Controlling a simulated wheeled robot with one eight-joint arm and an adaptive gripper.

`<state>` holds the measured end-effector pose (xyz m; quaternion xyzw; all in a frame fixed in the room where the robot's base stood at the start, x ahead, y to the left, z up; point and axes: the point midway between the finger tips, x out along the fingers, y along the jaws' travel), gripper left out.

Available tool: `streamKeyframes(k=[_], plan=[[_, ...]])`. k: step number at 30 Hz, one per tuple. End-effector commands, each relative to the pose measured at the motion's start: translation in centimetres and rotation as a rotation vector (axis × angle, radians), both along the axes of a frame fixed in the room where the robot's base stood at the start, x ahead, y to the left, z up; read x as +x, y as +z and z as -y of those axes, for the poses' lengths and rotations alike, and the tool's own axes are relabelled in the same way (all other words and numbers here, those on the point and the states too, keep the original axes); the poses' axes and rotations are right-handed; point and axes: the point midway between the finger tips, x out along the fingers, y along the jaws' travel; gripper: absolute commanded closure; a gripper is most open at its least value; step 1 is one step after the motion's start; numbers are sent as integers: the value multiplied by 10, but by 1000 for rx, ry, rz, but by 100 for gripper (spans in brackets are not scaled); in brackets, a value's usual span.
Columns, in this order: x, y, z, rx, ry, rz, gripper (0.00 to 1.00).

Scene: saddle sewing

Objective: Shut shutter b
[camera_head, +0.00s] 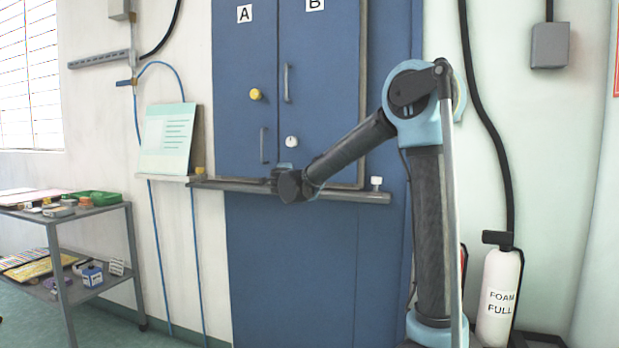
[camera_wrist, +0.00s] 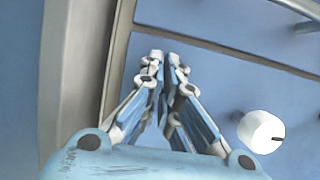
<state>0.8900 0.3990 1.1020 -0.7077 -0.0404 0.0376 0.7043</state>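Shutter b (camera_head: 325,80) is the blue panel marked B at the right of the blue cabinet front. It has an upright grey bar handle (camera_head: 288,84) near its left edge. A white knob (camera_head: 292,142) lies below the handle; a white knob also shows at the lower right in the wrist view (camera_wrist: 262,131). My gripper (camera_head: 280,172) is low in front of the cabinet, just below the white knob. In the wrist view its fingers (camera_wrist: 162,58) meet at the tips with nothing seen between them. I cannot tell how far shutter b stands open.
Shutter A (camera_head: 245,60) is beside it at the left, with a yellow knob (camera_head: 257,95) and a bar handle (camera_head: 264,145). A grey rail (camera_head: 350,196) crosses below. A sloped document board (camera_head: 168,140) and a loaded trolley (camera_head: 60,216) stand left; an extinguisher (camera_head: 497,290) right.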

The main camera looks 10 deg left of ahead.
Motion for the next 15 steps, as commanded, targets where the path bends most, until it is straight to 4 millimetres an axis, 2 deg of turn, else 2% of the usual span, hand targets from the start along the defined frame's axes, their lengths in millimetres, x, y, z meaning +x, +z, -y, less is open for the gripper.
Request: streamKeyframes(k=[2,9,15], plan=[[-13,1,5,1,-7,1,100],[-78,14,5,3,3,17,100],[-117,18,8,3,5,24,100]])
